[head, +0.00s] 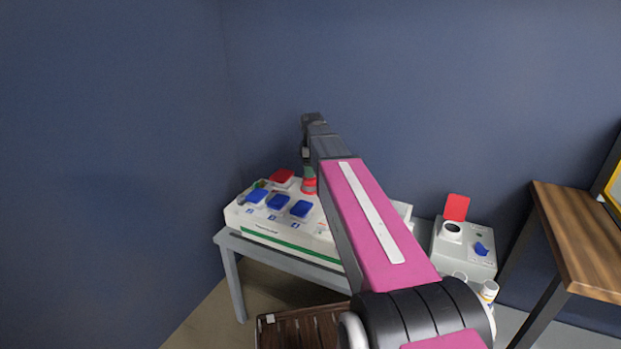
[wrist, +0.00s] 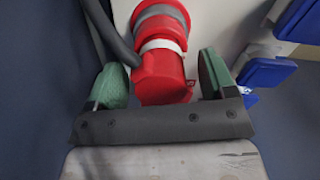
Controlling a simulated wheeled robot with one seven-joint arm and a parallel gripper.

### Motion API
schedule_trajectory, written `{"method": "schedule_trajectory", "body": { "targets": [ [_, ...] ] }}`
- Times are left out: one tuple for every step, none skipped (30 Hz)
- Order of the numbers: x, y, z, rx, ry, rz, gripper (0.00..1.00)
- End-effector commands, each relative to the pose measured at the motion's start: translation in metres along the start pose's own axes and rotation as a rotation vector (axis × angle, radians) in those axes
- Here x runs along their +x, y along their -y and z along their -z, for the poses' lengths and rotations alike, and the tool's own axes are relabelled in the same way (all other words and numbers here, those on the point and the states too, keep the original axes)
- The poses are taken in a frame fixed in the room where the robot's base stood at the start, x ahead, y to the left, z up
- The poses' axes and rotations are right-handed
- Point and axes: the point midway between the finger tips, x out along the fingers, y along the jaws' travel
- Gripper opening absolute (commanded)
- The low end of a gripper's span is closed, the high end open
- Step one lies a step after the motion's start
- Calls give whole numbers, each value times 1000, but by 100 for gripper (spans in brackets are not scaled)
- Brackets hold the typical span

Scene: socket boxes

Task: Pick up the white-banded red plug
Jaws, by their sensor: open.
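The white-banded red plug (wrist: 163,72) fills the upper middle of the wrist view, with a white band around it and a grey band nearer its far end. A dark cable runs beside it on the left. My gripper (wrist: 162,80) is open, with one green finger on each side of the plug's near part. The plug shows small in the head view (head: 310,186), just under my gripper (head: 309,174). I cannot tell whether the fingers touch it. My arm hides part of the box top.
A white socket box (head: 262,228) with several blue lids (head: 278,202) and a red lid (head: 282,177) stands on a grey table (head: 290,262). A smaller grey box (head: 464,252) with a raised red lid (head: 457,207) is at right. A wooden table (head: 575,225) stands further right. Walls are close behind and left.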

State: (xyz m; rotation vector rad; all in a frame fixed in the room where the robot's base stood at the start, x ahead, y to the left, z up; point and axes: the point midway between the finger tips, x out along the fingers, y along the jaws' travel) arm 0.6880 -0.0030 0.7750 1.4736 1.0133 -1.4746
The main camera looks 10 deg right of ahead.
Motion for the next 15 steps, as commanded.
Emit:
{"method": "schedule_trajectory", "body": {
  "targets": [
    [6,0,0,0,0,1,77],
    [9,0,0,0,0,0,77],
    [11,0,0,0,0,0,77],
    [13,0,0,0,0,-1,77],
    [13,0,0,0,0,-1,77],
    [14,0,0,0,0,-1,77],
    [13,0,0,0,0,-1,77],
    [13,0,0,0,0,-1,77],
    [13,0,0,0,0,-1,77],
    [13,0,0,0,0,-1,77],
    [13,0,0,0,0,-1,70],
    [13,0,0,0,0,-1,57],
    [13,0,0,0,0,-1,48],
    [13,0,0,0,0,-1,38],
    [13,0,0,0,0,-1,25]
  ]
}}
